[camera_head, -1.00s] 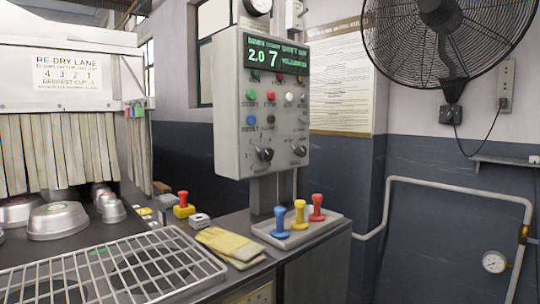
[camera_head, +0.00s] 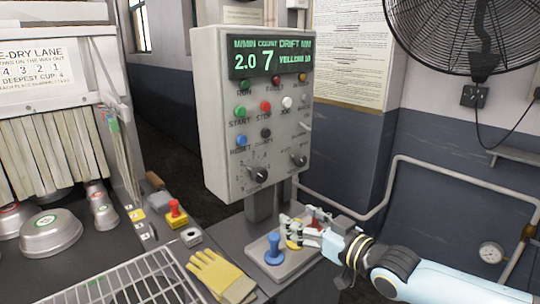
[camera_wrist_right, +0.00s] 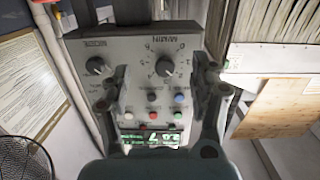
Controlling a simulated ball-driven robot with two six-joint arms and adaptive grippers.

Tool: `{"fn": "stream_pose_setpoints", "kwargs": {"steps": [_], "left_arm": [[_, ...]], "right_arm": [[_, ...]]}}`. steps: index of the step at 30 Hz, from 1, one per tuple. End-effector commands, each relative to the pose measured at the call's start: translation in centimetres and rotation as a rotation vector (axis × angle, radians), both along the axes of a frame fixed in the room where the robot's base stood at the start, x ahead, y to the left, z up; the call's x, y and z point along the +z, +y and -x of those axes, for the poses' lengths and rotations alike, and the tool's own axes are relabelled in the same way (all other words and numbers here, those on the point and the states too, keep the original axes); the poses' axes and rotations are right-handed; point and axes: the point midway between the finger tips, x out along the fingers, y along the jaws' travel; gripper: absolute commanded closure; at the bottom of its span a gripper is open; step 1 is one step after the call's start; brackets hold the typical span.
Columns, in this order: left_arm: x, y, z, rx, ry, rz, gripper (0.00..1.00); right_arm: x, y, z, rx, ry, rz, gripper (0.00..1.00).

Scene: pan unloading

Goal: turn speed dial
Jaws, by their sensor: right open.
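The grey control box (camera_head: 215,130) stands upright on a post, its display reading 2.0 and 7. Two black dials sit low on its face: a left dial (camera_head: 258,174) with scale marks and a right dial (camera_head: 298,160). In the right wrist view the box is upside down; the left dial (camera_wrist_right: 167,68) shows between the open fingers (camera_wrist_right: 160,88), and the right dial (camera_wrist_right: 97,66) beyond one finger. My left gripper is out of view.
Yellow gloves (camera_head: 218,277), a red emergency button (camera_head: 174,208) and a wire rack (camera_head: 150,280) lie left. A fan (camera_head: 465,35) hangs right.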

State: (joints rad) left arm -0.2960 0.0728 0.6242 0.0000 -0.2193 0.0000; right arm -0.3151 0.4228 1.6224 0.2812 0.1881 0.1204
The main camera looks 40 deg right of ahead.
Motion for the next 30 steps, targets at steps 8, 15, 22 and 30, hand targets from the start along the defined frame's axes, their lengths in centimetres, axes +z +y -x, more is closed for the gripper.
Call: {"fn": "stream_pose_setpoints", "kwargs": {"steps": [8, 15, 22, 30], "left_arm": [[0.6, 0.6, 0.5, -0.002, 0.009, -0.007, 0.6], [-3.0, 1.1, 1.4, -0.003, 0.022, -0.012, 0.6], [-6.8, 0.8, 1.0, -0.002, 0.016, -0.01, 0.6], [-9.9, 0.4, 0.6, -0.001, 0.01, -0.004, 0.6]], "right_arm": [[4.9, 1.0, -1.7, 0.032, -0.087, -0.017, 0.38], [4.2, 1.3, -5.3, 0.033, -0.087, -0.015, 0.38], [4.2, 1.3, -7.7, 0.027, -0.088, -0.016, 0.38], [4.5, 1.5, -10.2, 0.027, -0.085, -0.017, 0.38]]}}
